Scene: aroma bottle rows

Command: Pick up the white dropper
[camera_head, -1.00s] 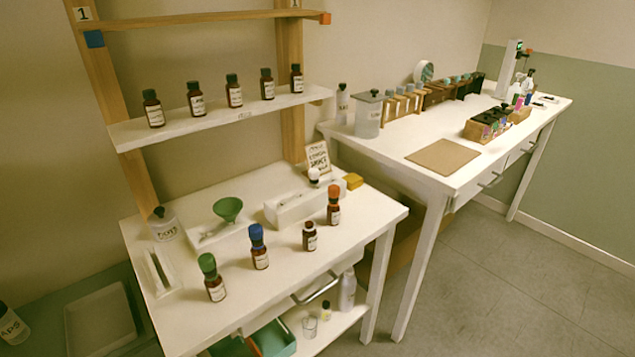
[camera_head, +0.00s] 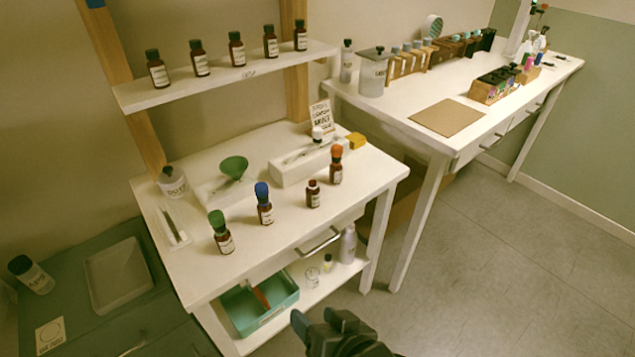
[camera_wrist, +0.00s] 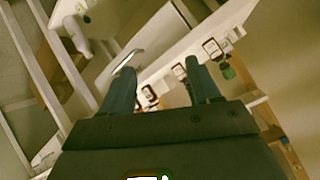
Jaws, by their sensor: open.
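The white dropper (camera_head: 317,134) shows its round white bulb at the far side of the white holder block (camera_head: 293,169) on the nearer white table. Its lower part is hidden. Brown bottles with a green (camera_head: 221,232), a blue (camera_head: 264,204) and an orange dropper (camera_head: 336,164) stand in front of the block. A brown bottle without a coloured bulb (camera_head: 313,194) stands between the blue and orange ones. My gripper (camera_wrist: 160,72) is open and empty in the wrist view. In the head view it is low in front of the table, well apart from the dropper, which I cannot make out in the wrist view.
A shelf (camera_head: 225,76) with several brown bottles hangs above. A teal bin (camera_head: 259,303) sits on the lower shelf. Floor is clear at right.

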